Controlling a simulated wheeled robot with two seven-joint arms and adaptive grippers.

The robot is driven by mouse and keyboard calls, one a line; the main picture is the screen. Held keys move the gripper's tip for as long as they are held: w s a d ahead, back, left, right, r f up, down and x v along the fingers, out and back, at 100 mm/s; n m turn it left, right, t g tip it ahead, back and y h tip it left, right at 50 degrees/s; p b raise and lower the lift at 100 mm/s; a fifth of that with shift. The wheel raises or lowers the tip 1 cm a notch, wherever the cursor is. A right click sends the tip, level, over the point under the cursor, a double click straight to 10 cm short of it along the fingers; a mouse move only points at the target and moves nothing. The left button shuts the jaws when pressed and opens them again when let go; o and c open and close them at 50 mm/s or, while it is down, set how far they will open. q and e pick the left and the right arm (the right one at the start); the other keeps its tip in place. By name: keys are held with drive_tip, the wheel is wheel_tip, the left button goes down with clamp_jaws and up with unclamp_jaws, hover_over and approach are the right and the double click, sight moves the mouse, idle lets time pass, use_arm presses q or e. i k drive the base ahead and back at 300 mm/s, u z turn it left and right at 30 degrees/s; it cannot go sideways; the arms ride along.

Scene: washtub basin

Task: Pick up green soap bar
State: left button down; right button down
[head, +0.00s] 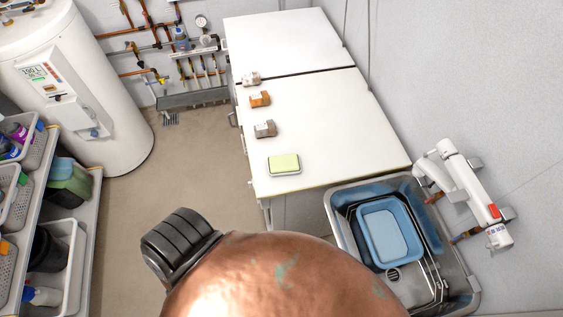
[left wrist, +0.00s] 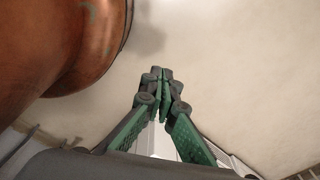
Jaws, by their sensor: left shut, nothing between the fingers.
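The green soap bar (head: 284,163) is a pale green rectangular block with a lighter rim. It lies flat near the front edge of the white worktop (head: 330,130) in the head view, with nothing touching it. My left gripper (left wrist: 161,76) shows in the left wrist view, its dark green fingers closed together and empty. A pale surface lies behind the fingers, and no soap shows in that view. Neither gripper shows in the head view, so the left gripper's distance from the soap cannot be told. My right gripper is in no view.
A large rounded copper body (head: 285,275) fills the bottom of the head view; a copper surface (left wrist: 60,40) also shows near my left gripper. Several small blocks, one an orange block (head: 260,99), stand behind the soap. A sink (head: 408,292) holds a blue basin (head: 365,235) at right.

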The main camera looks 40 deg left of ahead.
sight(286, 163)
drive_tip(key=u, duration=0.4)
drive_tip(key=k, duration=0.1)
drive_tip(key=u, duration=0.85)
